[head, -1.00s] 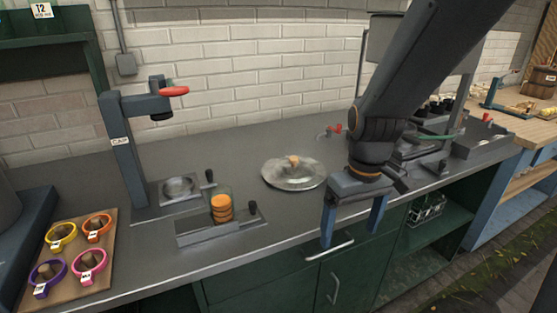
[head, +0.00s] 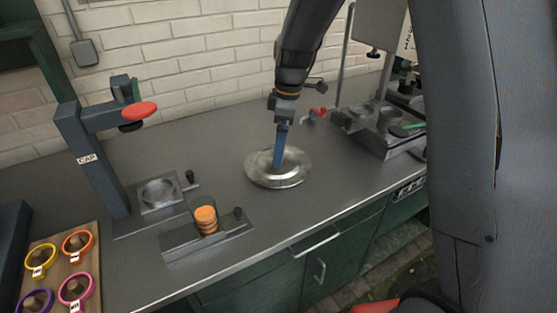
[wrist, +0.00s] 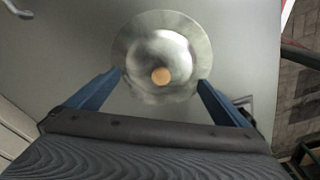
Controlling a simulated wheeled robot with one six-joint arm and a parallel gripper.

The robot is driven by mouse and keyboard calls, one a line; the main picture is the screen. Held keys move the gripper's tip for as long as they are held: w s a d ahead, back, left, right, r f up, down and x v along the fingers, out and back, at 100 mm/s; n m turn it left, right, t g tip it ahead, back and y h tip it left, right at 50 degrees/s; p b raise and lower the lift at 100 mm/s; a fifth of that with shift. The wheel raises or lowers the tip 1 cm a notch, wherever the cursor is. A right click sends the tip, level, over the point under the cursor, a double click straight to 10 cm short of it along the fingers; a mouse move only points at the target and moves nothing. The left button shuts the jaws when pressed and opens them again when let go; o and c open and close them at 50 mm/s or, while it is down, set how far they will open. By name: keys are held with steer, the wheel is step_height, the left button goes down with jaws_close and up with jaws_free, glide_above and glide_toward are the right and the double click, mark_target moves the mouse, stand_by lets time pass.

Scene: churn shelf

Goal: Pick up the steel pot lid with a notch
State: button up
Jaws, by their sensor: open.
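The steel pot lid (head: 263,174) lies on the grey counter in the head view. It is round and shiny, with a raised dome. I cannot tell how high the fingertips are.
A capping stand (head: 92,160) with a red handle stands left on the counter. A fixture with orange discs (head: 206,219) is in front of the lid, to the left. A wooden board (head: 88,240) holds coloured rings. A grey tray unit (head: 385,145) stands to the right.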

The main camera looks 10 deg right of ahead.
steer(key=shift+a+f+p, duration=0.2)
steer(key=shift+f+p, duration=0.15)
steer(key=shift+f, duration=0.65)
steer(key=shift+a+f+p, duration=0.15)
steer(key=shift+f+p, duration=0.15)
steer(key=shift+f, duration=0.65)
